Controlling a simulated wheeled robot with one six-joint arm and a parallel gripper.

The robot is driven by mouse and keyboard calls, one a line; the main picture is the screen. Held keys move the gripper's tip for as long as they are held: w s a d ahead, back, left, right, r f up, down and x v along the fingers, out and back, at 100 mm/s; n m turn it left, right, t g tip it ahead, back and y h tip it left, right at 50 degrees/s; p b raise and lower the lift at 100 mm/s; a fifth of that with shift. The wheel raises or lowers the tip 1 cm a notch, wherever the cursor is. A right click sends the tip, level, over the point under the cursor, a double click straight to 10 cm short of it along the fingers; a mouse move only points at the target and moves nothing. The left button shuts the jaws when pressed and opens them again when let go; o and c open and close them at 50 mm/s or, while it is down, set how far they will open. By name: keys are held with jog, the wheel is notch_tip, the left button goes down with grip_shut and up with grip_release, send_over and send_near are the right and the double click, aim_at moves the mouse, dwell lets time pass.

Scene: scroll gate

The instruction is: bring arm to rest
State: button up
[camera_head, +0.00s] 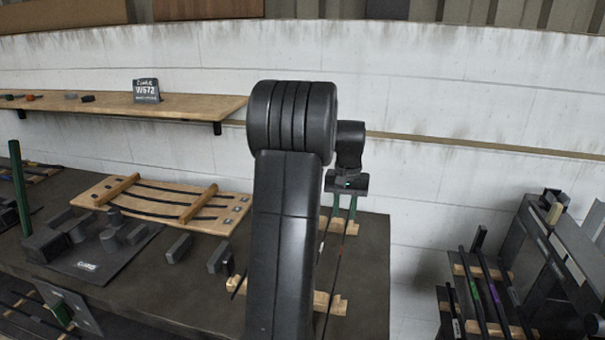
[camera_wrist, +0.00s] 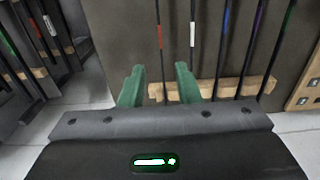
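My arm (camera_head: 285,230) rises in the middle of the head view and bends over at its thick black joint. My gripper (camera_head: 344,218) hangs behind it, pointing down in front of the table's right part. In the wrist view the two green fingers of my gripper (camera_wrist: 160,72) stand apart with a clear gap, and nothing is seen clasped between them. A thin dark rod with a red mark (camera_wrist: 160,38) shows beyond the gap. It lies on a wooden rack bar (camera_wrist: 212,90); whether a finger touches it I cannot tell.
The dark table (camera_head: 180,290) bears a wooden rack (camera_head: 165,203) and several dark blocks at left. A wall shelf (camera_head: 200,104) holds a small sign (camera_head: 146,91). More rods (camera_head: 490,295) lie on a rack at right. Pale wall fills the space behind.

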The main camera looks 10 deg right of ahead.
notch_tip(320, 180, down, 13)
jog(key=shift+p, duration=0.7)
jog(key=shift+r, duration=0.15)
